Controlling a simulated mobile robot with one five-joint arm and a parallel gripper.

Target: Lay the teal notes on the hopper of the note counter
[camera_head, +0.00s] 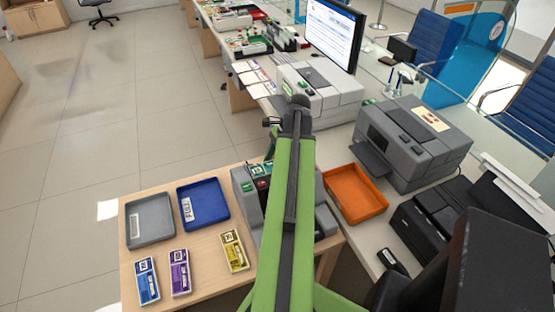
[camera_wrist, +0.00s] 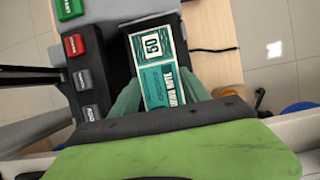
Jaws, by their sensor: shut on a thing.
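The teal notes (camera_wrist: 163,82) are a banded bundle with a white number label, held lengthwise between the fingers of my gripper (camera_wrist: 158,88) in the wrist view. They are over the dark recessed hopper (camera_wrist: 117,45) of the grey note counter (camera_wrist: 98,10). I cannot tell whether the notes touch it. In the head view my green arm hides much of the note counter (camera_head: 243,205). A small part of the teal notes (camera_head: 257,169) shows at its far end, left of the arm. The gripper itself is mostly hidden there.
A grey tray (camera_head: 150,220) and a blue tray (camera_head: 203,206) stand left of the counter. Blue (camera_head: 147,281), purple (camera_head: 179,273) and yellow (camera_head: 234,252) note bundles lie nearer. An orange tray (camera_head: 356,195) and a grey machine (camera_head: 410,145) stand to the right.

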